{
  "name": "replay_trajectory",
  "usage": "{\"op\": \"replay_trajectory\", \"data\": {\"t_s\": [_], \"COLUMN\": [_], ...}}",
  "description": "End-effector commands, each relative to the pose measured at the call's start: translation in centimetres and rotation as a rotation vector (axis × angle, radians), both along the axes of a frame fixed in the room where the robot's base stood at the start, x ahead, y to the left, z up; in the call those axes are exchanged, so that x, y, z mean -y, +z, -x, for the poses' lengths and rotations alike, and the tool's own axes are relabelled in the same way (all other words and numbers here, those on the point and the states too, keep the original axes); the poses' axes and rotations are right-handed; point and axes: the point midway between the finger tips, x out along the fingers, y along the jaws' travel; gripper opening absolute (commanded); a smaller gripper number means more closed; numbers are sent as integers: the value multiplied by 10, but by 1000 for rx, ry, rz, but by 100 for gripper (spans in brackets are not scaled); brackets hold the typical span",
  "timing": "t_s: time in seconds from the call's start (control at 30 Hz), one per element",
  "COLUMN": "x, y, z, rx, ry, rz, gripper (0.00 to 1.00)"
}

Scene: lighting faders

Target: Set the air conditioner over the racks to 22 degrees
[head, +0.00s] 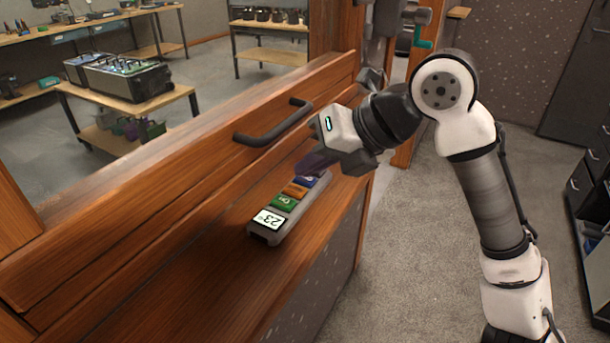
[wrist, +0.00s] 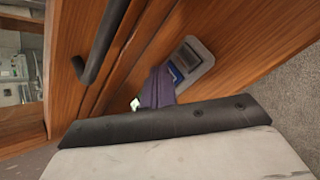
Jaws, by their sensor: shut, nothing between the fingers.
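The air conditioner is not identifiable in view.
A dark bar handle (head: 272,127) sticks out from the wooden frame close to my gripper. The wooden ledge (head: 190,262) is bare in front of the remote. Beyond the opening are workbenches with equipment (head: 127,77). Carpet lies open at the right.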

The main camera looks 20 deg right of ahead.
Motion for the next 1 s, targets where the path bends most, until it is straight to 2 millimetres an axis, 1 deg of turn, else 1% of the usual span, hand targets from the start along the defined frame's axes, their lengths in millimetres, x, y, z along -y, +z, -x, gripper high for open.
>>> {"op": "replay_trajectory", "data": {"t_s": [0.2,0.53,0.63,1.0], "x": [0,0,0,0], "y": [12,12,16,52], "z": [-1,0,0,-1], "rx": [1,0,1,1], "ry": [1,-1,0,1], "rz": [-2,-1,-1,-2], "gripper": [0,0,0,0]}}
